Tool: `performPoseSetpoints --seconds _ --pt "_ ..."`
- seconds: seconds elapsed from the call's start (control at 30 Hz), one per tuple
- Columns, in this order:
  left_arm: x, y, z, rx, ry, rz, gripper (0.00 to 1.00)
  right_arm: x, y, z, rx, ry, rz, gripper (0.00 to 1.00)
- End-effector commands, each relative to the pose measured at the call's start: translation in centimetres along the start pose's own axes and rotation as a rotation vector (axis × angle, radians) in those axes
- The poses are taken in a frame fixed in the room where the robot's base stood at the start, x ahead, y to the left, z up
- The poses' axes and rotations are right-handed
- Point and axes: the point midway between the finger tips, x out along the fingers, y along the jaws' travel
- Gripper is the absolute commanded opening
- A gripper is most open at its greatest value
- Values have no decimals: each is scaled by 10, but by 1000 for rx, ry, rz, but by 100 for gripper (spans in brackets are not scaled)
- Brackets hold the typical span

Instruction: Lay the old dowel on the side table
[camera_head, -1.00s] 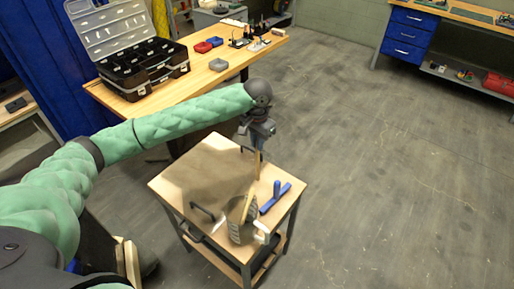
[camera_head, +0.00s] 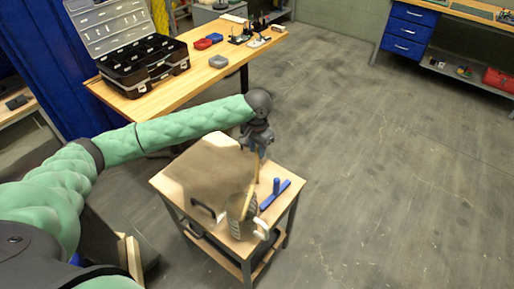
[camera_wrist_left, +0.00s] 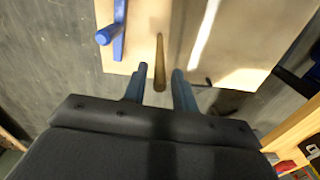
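The side table (camera_head: 178,180) is a small wooden-topped stand. My left gripper (camera_head: 257,153) is over its far right part, pointing down. The old dowel (camera_head: 257,170) is a thin tan stick running down from between the fingers towards the tabletop. In the left wrist view the dowel (camera_wrist_left: 160,62) lies between the two fingertips (camera_wrist_left: 160,74), with a small gap on each side, so the fingers look open around it. It looks upright or nearly so. I cannot tell whether its lower end touches the table. My right gripper is not in view.
A blue T-shaped tool (camera_head: 275,195) lies just right of the dowel. A striped grey and tan object (camera_head: 238,207), a black handle (camera_head: 204,209) and a white piece (camera_head: 262,229) are nearer the front. A workbench (camera_head: 170,92) stands behind.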

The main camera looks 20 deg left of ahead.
Motion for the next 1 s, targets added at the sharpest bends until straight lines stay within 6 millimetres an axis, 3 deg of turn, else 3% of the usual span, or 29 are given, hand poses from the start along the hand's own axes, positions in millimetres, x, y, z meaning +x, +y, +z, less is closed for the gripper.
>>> performPoseSetpoints --seconds 0.47,0.57,1.0 --pt "-7 0 0 0 2 -1 34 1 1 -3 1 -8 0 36" --pt "-20 0 -1 0 3 0 34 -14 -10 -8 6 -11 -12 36" --pt "-99 0 -1 1 3 -1 34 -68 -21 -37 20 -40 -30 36"
